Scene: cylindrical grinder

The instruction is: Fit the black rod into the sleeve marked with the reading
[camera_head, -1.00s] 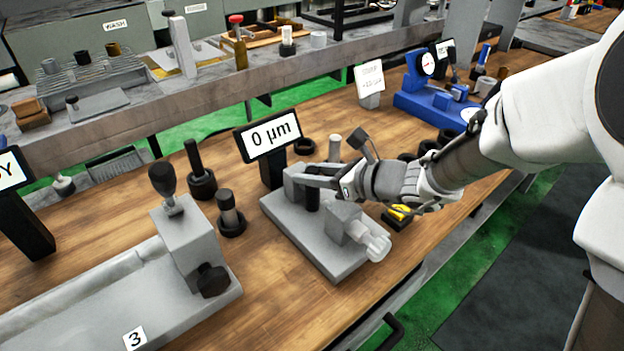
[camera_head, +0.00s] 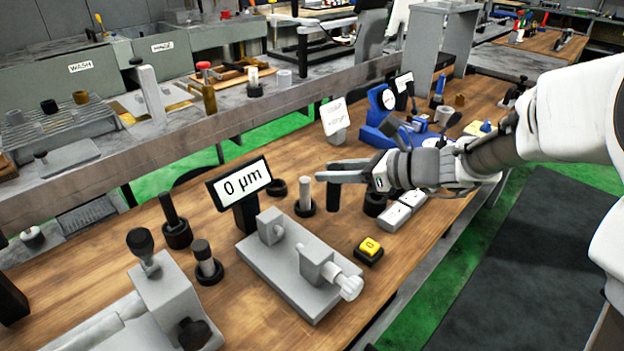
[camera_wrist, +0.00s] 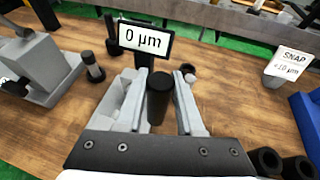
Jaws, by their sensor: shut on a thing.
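My gripper (camera_head: 338,172) is shut on the black rod (camera_head: 333,196), which hangs upright above the bench, right of the grey measuring stand (camera_head: 285,262). In the wrist view the rod (camera_wrist: 159,96) shows between the two fingers (camera_wrist: 160,80). The display (camera_head: 240,184) behind the stand reads 0 µm, also in the wrist view (camera_wrist: 144,40). A dark sleeve (camera_head: 375,203) stands just right of the rod, beside pale blocks (camera_head: 402,212) whose markings are too small to read. Dark sleeves also show at the lower right of the wrist view (camera_wrist: 265,161).
A yellow button (camera_head: 369,247) on a black base sits right of the stand. A white-topped pin (camera_head: 305,194) stands in a dark ring behind it. A sign (camera_head: 334,117) and a blue gauge (camera_head: 378,125) stand farther back. Black-knobbed parts are at left.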

